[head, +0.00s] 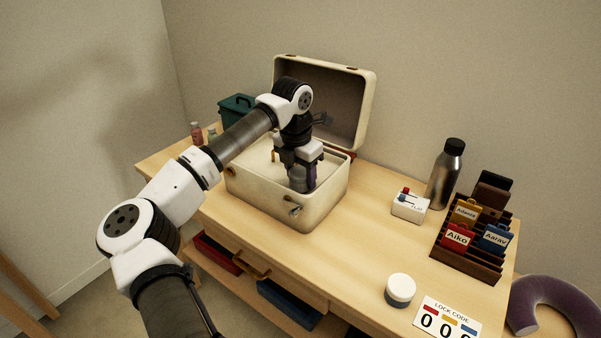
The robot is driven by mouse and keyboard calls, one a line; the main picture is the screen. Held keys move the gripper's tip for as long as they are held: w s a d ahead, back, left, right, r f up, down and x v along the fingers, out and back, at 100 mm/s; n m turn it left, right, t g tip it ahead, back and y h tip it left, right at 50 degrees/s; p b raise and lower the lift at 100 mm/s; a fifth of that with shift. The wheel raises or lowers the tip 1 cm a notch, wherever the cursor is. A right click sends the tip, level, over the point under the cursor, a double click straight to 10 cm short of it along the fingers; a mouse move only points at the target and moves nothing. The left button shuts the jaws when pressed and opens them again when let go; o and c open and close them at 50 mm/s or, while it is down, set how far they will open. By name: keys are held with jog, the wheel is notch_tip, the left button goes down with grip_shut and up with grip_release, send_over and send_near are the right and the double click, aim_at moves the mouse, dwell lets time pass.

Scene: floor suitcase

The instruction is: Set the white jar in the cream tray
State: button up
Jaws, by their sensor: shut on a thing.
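The white jar (400,288), short and round with a grey lower band, stands upright on the table at the front right, well apart from my gripper. The open cream suitcase (262,195) stands on the table with its lid up. A flat cream surface (254,158) shows inside it and looks like the cream tray; my arm hides part of it. My gripper (301,176) points down in the front right part of the case, shut on a dark purplish thing (303,184). The case wall and fingers partly hide that thing, so I cannot tell whether it touches the bottom.
A lock code card (447,318) lies near the jar. A teal bin (237,108) is behind the case. The table between case and jar is clear.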

aim_at(297, 174)
jog(key=shift+f, duration=0.1)
jog(key=shift+f, duration=0.15)
jog(key=o, duration=0.7)
jog(key=r, duration=0.8)
jog(key=s+a+r, duration=0.1)
jog(key=r, duration=0.3)
jog(key=shift+r+b, duration=0.25)
jog(key=shift+b, duration=0.15)
jog(key=shift+d, duration=0.1)
